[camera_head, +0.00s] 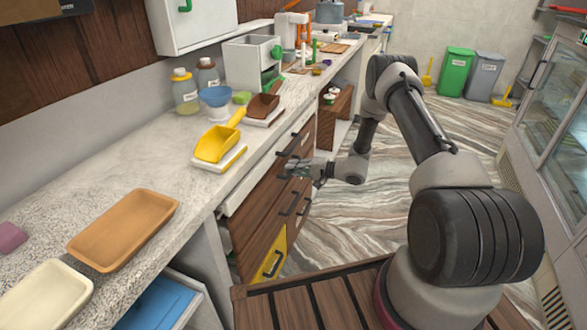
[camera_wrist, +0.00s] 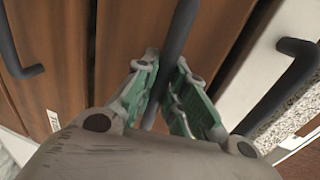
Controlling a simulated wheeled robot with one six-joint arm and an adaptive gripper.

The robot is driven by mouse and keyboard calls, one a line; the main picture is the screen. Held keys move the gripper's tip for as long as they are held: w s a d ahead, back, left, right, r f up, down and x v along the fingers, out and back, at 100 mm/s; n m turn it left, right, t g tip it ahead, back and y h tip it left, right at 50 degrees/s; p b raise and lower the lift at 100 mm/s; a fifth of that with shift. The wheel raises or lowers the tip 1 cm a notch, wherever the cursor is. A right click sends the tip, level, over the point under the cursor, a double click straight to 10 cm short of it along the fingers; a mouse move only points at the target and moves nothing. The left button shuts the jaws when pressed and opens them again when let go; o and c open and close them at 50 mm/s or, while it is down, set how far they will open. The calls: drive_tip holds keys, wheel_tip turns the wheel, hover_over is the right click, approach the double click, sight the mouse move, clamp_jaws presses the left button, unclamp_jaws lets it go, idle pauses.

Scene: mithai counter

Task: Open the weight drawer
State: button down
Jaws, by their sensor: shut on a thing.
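The brown wooden drawer fronts (camera_head: 262,197) with dark bar handles sit in the cabinet under the counter. My gripper (camera_head: 298,169) is at these fronts, reaching in from the right. In the wrist view its green-padded fingers (camera_wrist: 168,95) are shut around a dark bar handle (camera_wrist: 180,38), one finger on each side. The handle stands out from a brown drawer front (camera_wrist: 135,50). A small white label (camera_wrist: 53,120) shows at the left; I cannot read it. I cannot tell which front is the weight drawer.
Other dark handles stand close on both sides, one at left (camera_wrist: 22,68) and one at right (camera_wrist: 285,85). The counter above holds a yellow scoop (camera_head: 216,144) and an orange tray (camera_head: 124,229). Marbled floor (camera_head: 345,232) is clear.

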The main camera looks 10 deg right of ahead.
drive_tip(key=f+v, duration=0.3)
drive_tip(key=v, duration=1.2)
drive_tip(key=d+f+v, duration=0.1)
drive_tip(key=f+v, duration=0.2)
drive_tip(key=v, duration=1.2)
drive_tip(key=shift+s+d, duration=0.4)
drive_tip(key=shift+s, duration=0.2)
drive_tip(key=shift+f, duration=0.1)
drive_tip(key=c, duration=1.5)
unclamp_jaws()
drive_tip(key=shift+o, duration=0.2)
drive_tip(key=shift+d, duration=0.1)
drive_tip(key=v, duration=1.1)
drive_tip(key=shift+s+d, duration=0.3)
